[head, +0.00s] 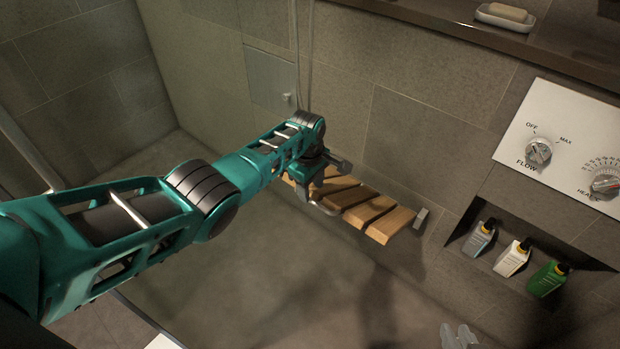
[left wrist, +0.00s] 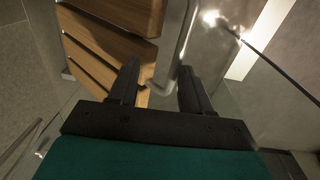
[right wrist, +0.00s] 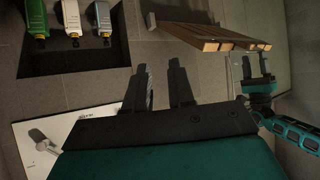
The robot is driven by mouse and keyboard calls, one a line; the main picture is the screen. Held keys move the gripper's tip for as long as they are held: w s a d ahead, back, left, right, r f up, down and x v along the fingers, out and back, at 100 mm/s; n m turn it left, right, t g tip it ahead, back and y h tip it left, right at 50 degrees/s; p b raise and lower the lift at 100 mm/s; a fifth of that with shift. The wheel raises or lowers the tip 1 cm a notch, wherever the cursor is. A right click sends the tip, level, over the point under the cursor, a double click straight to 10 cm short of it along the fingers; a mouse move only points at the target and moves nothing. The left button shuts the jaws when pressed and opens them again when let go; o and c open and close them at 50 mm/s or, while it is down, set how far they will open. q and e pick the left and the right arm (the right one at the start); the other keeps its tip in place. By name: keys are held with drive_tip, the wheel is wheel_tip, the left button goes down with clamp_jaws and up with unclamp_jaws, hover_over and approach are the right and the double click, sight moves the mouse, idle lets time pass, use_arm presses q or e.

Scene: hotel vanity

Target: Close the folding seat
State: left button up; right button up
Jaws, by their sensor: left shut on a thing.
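The folding seat (head: 369,210) has wooden slats and a metal rail and is folded down from the tiled wall. It also shows in the left wrist view (left wrist: 108,45) and, nearly edge-on, in the right wrist view (right wrist: 205,38). My left gripper (head: 308,192) is at the seat's left outer part and hides some slats. In the left wrist view my left gripper (left wrist: 158,85) is shut on the seat, its fingers either side of the curved metal rail (left wrist: 177,50). My right gripper (right wrist: 158,72) has its fingers apart, away from the seat, with nothing visibly held.
A wall niche (head: 463,240) with several bottles is right of the seat. Above it is a white control panel (head: 570,150) with knobs. A ledge (head: 440,22) carries a soap dish (head: 503,20). The floor below the seat looks clear.

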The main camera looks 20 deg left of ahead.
use_arm(q)
wheel_tip(320, 180, up, 13)
drive_tip(key=p, duration=0.5)
drive_tip(key=shift+s+a, duration=0.2)
drive_tip(key=shift+s, duration=0.2)
drive_tip(key=shift+f, duration=0.15)
